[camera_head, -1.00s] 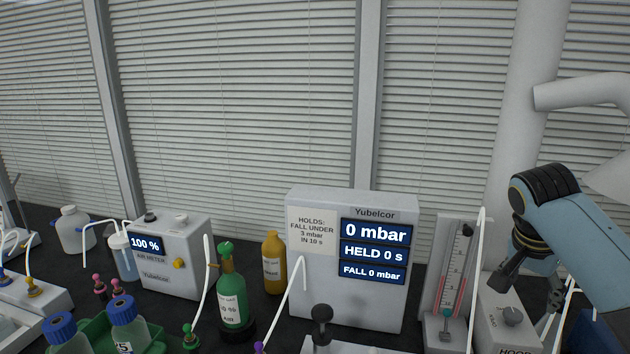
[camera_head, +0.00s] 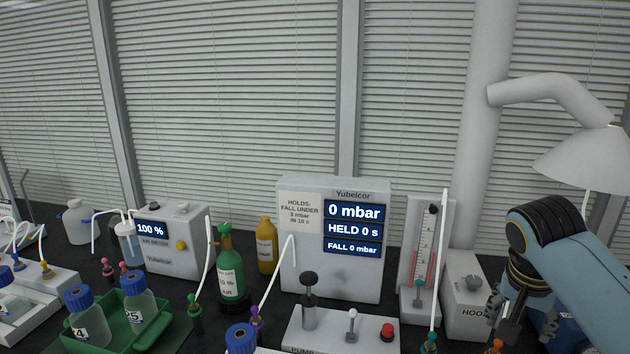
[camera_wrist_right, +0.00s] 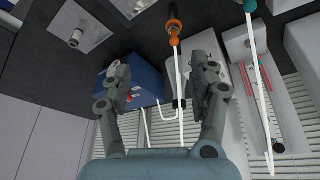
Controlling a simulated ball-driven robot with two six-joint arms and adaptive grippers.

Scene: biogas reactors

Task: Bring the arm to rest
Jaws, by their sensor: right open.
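My right arm comes in at the right edge of the head view, bent downward at a black-banded joint. My right gripper (camera_head: 512,325) hangs low in front of the hood control box, partly cut off by its own arm and the lower edge. In the right wrist view the right gripper (camera_wrist_right: 165,95) has its two grey fingers spread apart. Nothing is held between them. A white tube with an orange fitting (camera_wrist_right: 174,40) shows beyond the gap between the fingers. My left gripper is not in view.
The bench holds a pressure display (camera_head: 335,270) reading 0 mbar, an air meter (camera_head: 172,255), a green bottle (camera_head: 229,275), a yellow bottle (camera_head: 266,248), a manometer (camera_head: 420,285) and a green tray (camera_head: 175,322). A blue box (camera_wrist_right: 145,82) and white tubes stand near the right gripper. A white hood (camera_head: 585,155) hangs above.

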